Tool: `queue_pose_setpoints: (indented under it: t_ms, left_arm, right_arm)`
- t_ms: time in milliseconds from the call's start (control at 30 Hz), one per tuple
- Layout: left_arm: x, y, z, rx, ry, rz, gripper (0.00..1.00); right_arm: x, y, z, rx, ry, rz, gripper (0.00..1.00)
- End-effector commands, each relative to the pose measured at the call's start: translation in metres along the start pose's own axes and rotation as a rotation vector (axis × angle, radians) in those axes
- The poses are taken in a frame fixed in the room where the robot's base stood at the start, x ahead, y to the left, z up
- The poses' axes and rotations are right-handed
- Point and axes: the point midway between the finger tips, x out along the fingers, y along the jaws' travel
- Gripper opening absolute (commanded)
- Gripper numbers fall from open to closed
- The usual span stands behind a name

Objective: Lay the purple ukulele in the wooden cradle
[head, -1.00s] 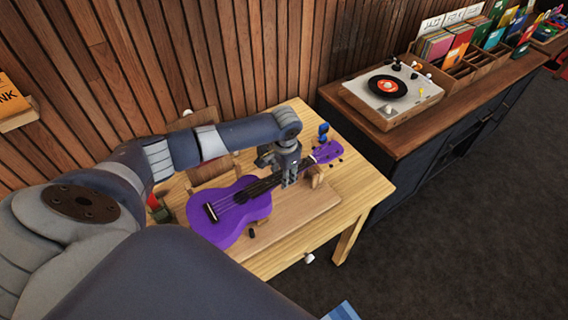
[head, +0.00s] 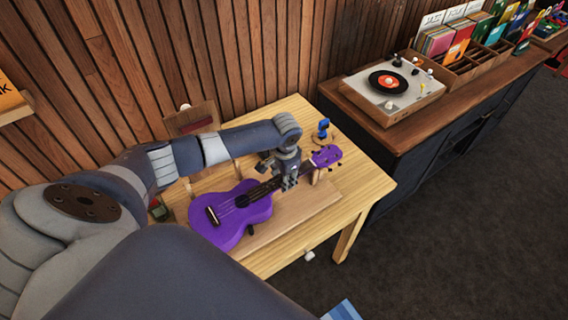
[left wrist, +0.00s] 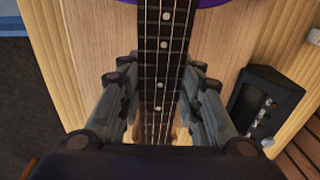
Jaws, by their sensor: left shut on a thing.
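The purple ukulele (head: 229,214) lies lengthwise over the wooden cradle (head: 304,208) on the light wooden table, its body toward the lower left and its headstock (head: 326,157) toward the upper right. My left gripper (head: 288,182) is shut on its neck from above. In the left wrist view the fretted neck (left wrist: 162,70) runs between the fingers (left wrist: 160,105), and the cradle's pale board shows beneath. A cradle post stands by the neck near the headstock. Whether the body touches the cradle's supports is hidden. My right gripper is in neither view.
A small blue object (head: 323,126) stands on the table behind the headstock. A black box with knobs (left wrist: 265,100) shows in the left wrist view. A turntable (head: 392,88) sits on the dark cabinet to the right. The slatted wall rises behind the table.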

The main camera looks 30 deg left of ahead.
Motion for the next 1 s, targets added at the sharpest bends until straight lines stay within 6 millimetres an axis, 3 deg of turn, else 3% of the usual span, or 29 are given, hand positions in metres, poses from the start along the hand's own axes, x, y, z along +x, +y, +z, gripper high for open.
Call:
queue_pose_setpoints:
  t_ms: [133,167,267,1000]
  left_arm:
    - [-0.0010,-0.0004,-0.0005,0.000,0.001,-0.001,0.00]
    - [-0.0010,-0.0005,-0.0005,0.000,0.001,-0.001,0.34]
    - [-0.0011,-0.0005,-0.0005,0.000,0.001,-0.001,0.56]
    - [-0.0034,-0.0004,-0.0003,0.000,0.000,0.000,0.56]
  right_arm:
    - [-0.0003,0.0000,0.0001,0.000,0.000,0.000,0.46]
    - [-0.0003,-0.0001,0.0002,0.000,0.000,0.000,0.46]
    - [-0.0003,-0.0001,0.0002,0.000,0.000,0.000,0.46]
    - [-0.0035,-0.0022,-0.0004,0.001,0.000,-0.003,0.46]
